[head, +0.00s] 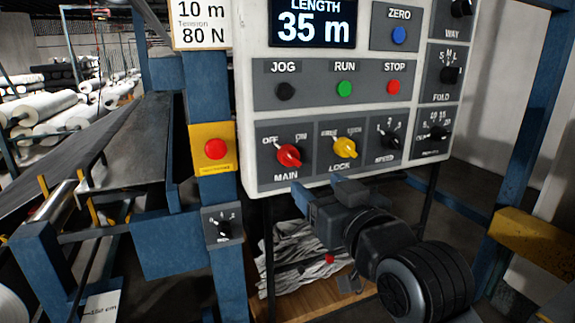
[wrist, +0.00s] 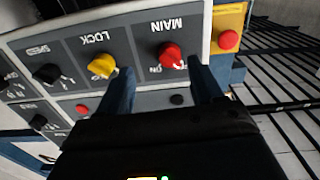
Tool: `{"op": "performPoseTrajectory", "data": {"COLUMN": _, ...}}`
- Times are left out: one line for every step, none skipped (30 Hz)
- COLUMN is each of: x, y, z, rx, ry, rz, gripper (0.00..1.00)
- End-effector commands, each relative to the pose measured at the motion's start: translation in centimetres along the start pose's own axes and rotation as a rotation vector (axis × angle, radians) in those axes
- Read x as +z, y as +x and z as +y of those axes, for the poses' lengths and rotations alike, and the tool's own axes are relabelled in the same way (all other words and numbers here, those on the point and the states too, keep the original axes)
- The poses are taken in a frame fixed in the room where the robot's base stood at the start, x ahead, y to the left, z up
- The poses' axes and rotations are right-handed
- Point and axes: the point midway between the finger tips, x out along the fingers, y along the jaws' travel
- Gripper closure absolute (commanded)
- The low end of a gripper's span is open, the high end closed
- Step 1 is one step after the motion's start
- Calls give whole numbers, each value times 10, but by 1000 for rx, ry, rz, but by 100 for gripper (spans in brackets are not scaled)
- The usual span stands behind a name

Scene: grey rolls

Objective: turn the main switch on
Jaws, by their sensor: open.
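The red MAIN knob (head: 288,155) sits at the lower left of the white control panel (head: 248,120), between OFF at its upper left and ON at its upper right. Its pointer appears to lean toward OFF. It also shows in the upside-down wrist view (wrist: 171,55). My gripper (head: 325,192) is open and empty. In the head view it is low, by the panel's bottom edge, below and right of the knob. In the wrist view its two fingers (wrist: 162,80) frame the knob left and right, with the knob a little beyond the tips. I see no contact.
The yellow LOCK knob (head: 341,147) is just right of MAIN. A red emergency button (head: 215,149) on a yellow plate is to the left. JOG, RUN (head: 344,89) and STOP buttons are above. A blue post (head: 182,100) stands left of the panel.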

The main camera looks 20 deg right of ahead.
Motion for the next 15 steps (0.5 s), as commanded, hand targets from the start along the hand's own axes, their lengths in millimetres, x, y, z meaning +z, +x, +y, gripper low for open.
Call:
{"op": "performPoseTrajectory", "data": {"x": -11, "y": 5, "z": -2, "rx": 0, "ry": 13, "rz": 6, "gripper": 34}}
{"op": "performPoseTrajectory", "data": {"x": -14, "y": 7, "z": -2, "rx": -1, "ry": 18, "rz": 6, "gripper": 34}}
{"op": "performPoseTrajectory", "data": {"x": -18, "y": 10, "z": -3, "rx": -2, "ry": 24, "rz": 6, "gripper": 34}}
{"op": "performPoseTrajectory", "data": {"x": -20, "y": 11, "z": -4, "rx": -3, "ry": 27, "rz": 5, "gripper": 34}}
{"op": "performPoseTrajectory", "data": {"x": -22, "y": 12, "z": -4, "rx": -3, "ry": 29, "rz": 5, "gripper": 34}}
{"op": "performPoseTrajectory", "data": {"x": -23, "y": 14, "z": -4, "rx": -3, "ry": 31, "rz": 5, "gripper": 34}}
{"op": "performPoseTrajectory", "data": {"x": -24, "y": 16, "z": -4, "rx": -3, "ry": 32, "rz": 5, "gripper": 34}}
{"op": "performPoseTrajectory", "data": {"x": -24, "y": 18, "z": -5, "rx": -3, "ry": 33, "rz": 5, "gripper": 34}}
{"op": "performPoseTrajectory", "data": {"x": -24, "y": 21, "z": -4, "rx": -3, "ry": 34, "rz": 5, "gripper": 34}}
{"op": "performPoseTrajectory", "data": {"x": -24, "y": 25, "z": -4, "rx": -3, "ry": 34, "rz": 4, "gripper": 34}}
{"op": "performPoseTrajectory", "data": {"x": -24, "y": 29, "z": -4, "rx": -3, "ry": 34, "rz": 3, "gripper": 34}}
{"op": "performPoseTrajectory", "data": {"x": -25, "y": 35, "z": -4, "rx": -3, "ry": 34, "rz": 4, "gripper": 34}}
{"op": "performPoseTrajectory", "data": {"x": -25, "y": 40, "z": -4, "rx": -3, "ry": 34, "rz": 4, "gripper": 34}}
{"op": "performPoseTrajectory", "data": {"x": -25, "y": 44, "z": -4, "rx": -3, "ry": 34, "rz": 5, "gripper": 34}}
{"op": "performPoseTrajectory", "data": {"x": -25, "y": 51, "z": -4, "rx": -3, "ry": 34, "rz": 4, "gripper": 34}}
